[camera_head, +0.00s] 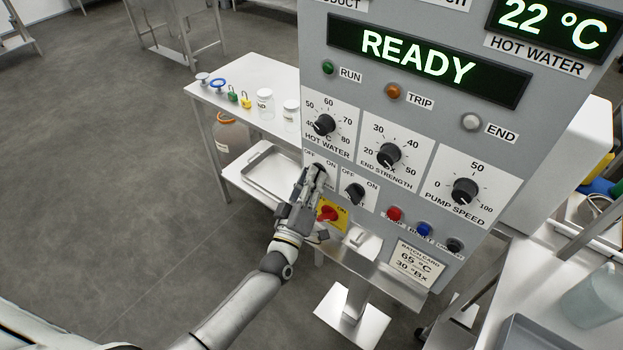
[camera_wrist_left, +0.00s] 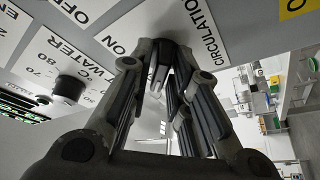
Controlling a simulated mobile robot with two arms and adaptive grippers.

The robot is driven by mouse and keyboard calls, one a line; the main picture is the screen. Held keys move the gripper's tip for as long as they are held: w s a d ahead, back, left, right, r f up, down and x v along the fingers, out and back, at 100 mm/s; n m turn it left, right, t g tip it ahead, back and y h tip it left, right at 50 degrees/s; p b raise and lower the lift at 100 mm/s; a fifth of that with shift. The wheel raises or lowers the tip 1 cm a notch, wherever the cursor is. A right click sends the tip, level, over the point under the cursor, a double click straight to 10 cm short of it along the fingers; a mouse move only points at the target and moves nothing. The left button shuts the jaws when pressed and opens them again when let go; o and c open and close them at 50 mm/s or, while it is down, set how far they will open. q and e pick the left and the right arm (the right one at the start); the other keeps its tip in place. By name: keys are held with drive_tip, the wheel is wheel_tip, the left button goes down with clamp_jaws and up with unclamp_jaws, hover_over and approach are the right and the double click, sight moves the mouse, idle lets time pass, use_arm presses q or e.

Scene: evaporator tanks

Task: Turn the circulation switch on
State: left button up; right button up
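The circulation switch (camera_head: 319,168) is a black rotary knob on the grey control panel, with OFF and ON printed above it. The fingers of my left gripper (camera_head: 311,184) are at this knob and cover much of it. In the left wrist view the two fingers of my left gripper (camera_wrist_left: 165,75) converge around the dark knob, beside the CIRCULATION label (camera_wrist_left: 201,28). They look closed on it. The knob's pointer is hidden, so its setting cannot be read. My right gripper is in neither view.
A second OFF/ON knob (camera_head: 354,194) sits close right, and a red switch on a yellow plate (camera_head: 331,213) just below. Dials (camera_head: 324,125) are above. The display (camera_head: 425,58) reads READY. A side table (camera_head: 262,75) with jars stands left.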

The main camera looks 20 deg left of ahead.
use_arm(q)
drive_tip(key=shift+r, duration=0.1)
clamp_jaws()
drive_tip(key=m+g+h+b, duration=0.1)
drive_tip(key=m+h+b, duration=0.2)
drive_tip(key=m, duration=0.5)
drive_tip(key=m+g+h+b, duration=0.1)
drive_tip(key=m+h, duration=0.3)
drive_tip(key=m, duration=0.4)
drive_tip(key=a+m+g+h+b, duration=0.1)
drive_tip(key=m+h+b, duration=0.3)
drive_tip(key=m, duration=0.5)
drive_tip(key=shift+w+r+g+b, duration=0.2)
drive_tip(key=shift+r+g+b, duration=0.1)
drive_tip(key=shift+g+b, duration=0.1)
drive_tip(key=shift+m, duration=0.4)
drive_tip(key=o, duration=0.5)
unclamp_jaws()
drive_tip(key=shift+o, duration=0.4)
drive_tip(key=shift+f, duration=0.15)
drive_tip(key=shift+d+f, duration=0.1)
drive_tip(key=shift+d, duration=0.05)
